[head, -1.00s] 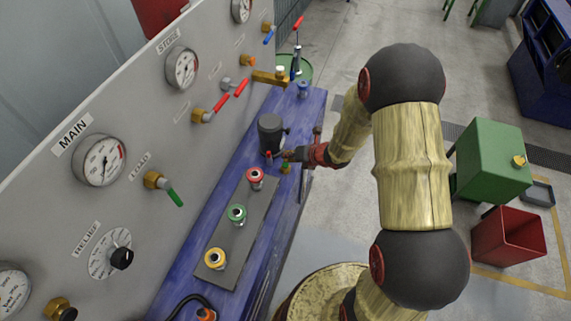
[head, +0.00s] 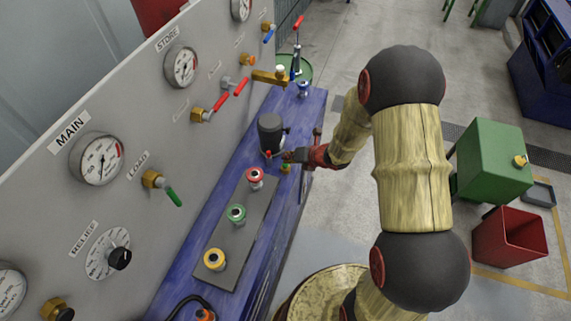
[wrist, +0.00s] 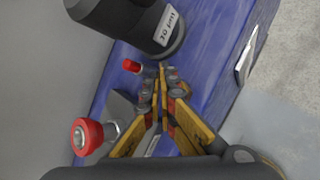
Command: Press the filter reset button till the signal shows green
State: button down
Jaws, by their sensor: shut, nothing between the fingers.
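The filter is a dark grey cylinder (head: 271,132) standing on the blue bench; in the wrist view its body (wrist: 130,18) carries a "30 µm" label. A small red knob (head: 268,154) sits at the filter's near side; it also shows in the wrist view (wrist: 131,66), just left of my fingertips. My gripper (wrist: 160,72) is shut and empty, pointing at the filter's base; it also shows in the head view (head: 288,156). I cannot tell if the fingertips touch anything. A small greenish part (head: 285,168) shows below my gripper; I cannot tell whether it is the signal.
The blue bench (head: 196,262) runs along a grey gauge panel (head: 145,120). The red fitting (wrist: 88,136) is close left of my fingers.

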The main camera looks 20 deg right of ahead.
jog(key=shift+f+b, duration=0.4)
jog(key=shift+f, duration=0.1)
dwell(0.4)
jog(key=shift+r, duration=0.15)
jog(key=shift+r+p, duration=0.7)
jog(key=shift+r, duration=0.1)
jog(key=shift+r+p, duration=2)
jog(key=shift+r, duration=0.55)
jog(key=shift+f, duration=0.1)
